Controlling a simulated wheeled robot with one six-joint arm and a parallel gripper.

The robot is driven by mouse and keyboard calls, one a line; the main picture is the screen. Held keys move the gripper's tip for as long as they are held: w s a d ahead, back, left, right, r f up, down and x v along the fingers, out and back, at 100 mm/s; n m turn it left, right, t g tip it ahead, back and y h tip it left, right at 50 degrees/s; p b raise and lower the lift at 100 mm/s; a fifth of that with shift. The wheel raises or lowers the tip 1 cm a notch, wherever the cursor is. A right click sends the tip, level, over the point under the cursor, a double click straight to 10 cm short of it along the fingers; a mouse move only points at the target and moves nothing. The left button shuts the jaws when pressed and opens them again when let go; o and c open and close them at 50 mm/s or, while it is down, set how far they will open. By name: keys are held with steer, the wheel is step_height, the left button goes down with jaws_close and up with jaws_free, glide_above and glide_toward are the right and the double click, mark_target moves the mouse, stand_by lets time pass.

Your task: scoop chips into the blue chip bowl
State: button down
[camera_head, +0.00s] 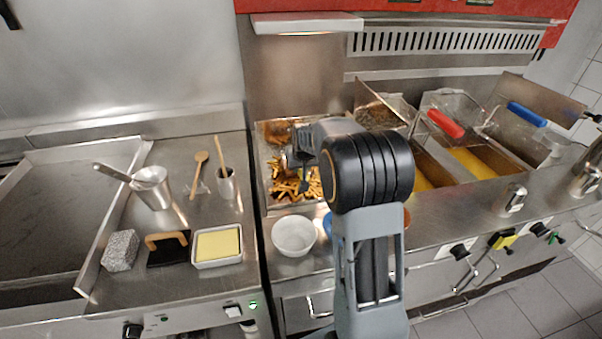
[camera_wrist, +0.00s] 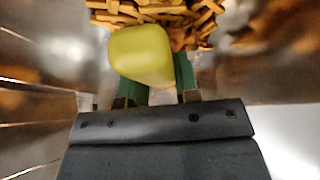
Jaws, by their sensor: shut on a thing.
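Golden chips (camera_head: 290,182) lie in a steel bin (camera_head: 268,205) left of my arm; chips (camera_wrist: 165,12) also fill the top of the wrist view. My gripper (camera_head: 304,160) is over the bin, low and close to the chips. In the wrist view its green fingers (camera_wrist: 156,84) are shut on a rounded yellow-green thing (camera_wrist: 140,52), which looks like a scoop's handle end. The rest of it is hidden. A sliver of the blue bowl (camera_head: 327,222) shows beside my arm, which hides most of it.
A white bowl (camera_head: 295,235) stands in front of the bin, left of the blue one. An orange-brown edge (camera_head: 407,217) shows right of my arm. Fryer baskets with red (camera_head: 445,123) and blue (camera_head: 527,114) handles stand at right. Steel bin walls flank my gripper.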

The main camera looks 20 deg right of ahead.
steer(key=p+v, duration=0.1)
steer(key=v, duration=0.1)
steer(key=w+p+v, duration=0.1)
steer(key=v, duration=0.1)
steer(key=p+v, duration=0.1)
steer(key=v, duration=0.1)
steer(key=shift+w+d+r, duration=0.1)
steer(key=shift+r, duration=0.45)
steer(key=shift+s+r+t+p, duration=0.2)
steer(key=shift+r+p, duration=0.2)
steer(key=shift+r, duration=0.4)
steer(key=shift+s+r+t+p, duration=0.1)
steer(key=shift+s+r+p, duration=0.2)
steer(key=shift+r, duration=0.55)
